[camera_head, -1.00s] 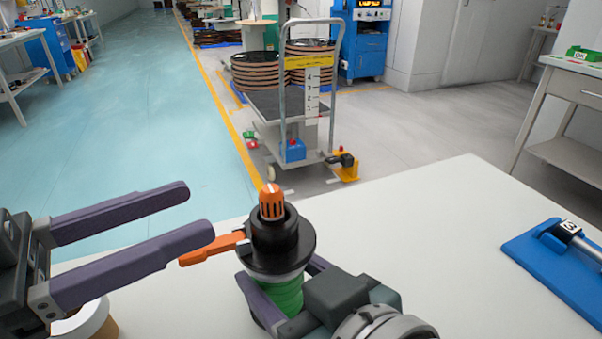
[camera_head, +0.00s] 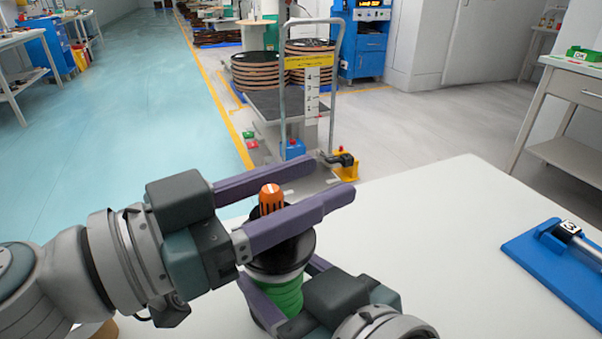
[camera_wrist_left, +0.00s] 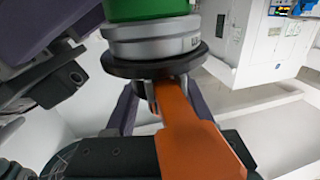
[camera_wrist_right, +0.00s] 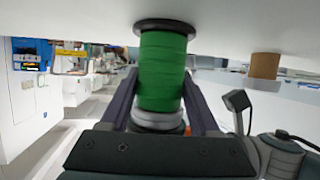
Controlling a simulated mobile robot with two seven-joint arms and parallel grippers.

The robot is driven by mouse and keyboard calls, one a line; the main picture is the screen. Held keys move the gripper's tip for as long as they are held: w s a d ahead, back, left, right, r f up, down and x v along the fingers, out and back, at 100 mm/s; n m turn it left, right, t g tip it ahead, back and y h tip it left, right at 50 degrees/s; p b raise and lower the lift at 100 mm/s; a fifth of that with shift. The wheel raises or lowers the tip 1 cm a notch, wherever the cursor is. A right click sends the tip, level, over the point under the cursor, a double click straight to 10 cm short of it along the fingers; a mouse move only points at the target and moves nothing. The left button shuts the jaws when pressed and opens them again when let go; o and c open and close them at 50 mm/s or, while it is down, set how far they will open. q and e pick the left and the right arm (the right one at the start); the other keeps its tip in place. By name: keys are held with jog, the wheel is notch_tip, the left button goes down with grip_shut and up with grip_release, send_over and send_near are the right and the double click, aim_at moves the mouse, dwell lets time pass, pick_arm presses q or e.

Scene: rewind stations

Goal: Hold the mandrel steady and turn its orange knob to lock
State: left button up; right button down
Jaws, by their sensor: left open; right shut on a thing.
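The mandrel stands upright above the white table, with a green roll (camera_head: 287,297) low on it and a black flange (camera_head: 300,250) above. Its orange knob (camera_head: 271,200) shows on top. My left gripper (camera_head: 330,180) is open, with its fingers reaching past the knob on either side; contact is not visible.
The white table (camera_head: 440,250) is mostly clear to the right, where a blue stand (camera_head: 550,265) with a numbered tag sits. A brown cylinder (camera_wrist_right: 265,65) shows in the right wrist view.

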pick_arm(q)
grip_shut()
dwell(0.4)
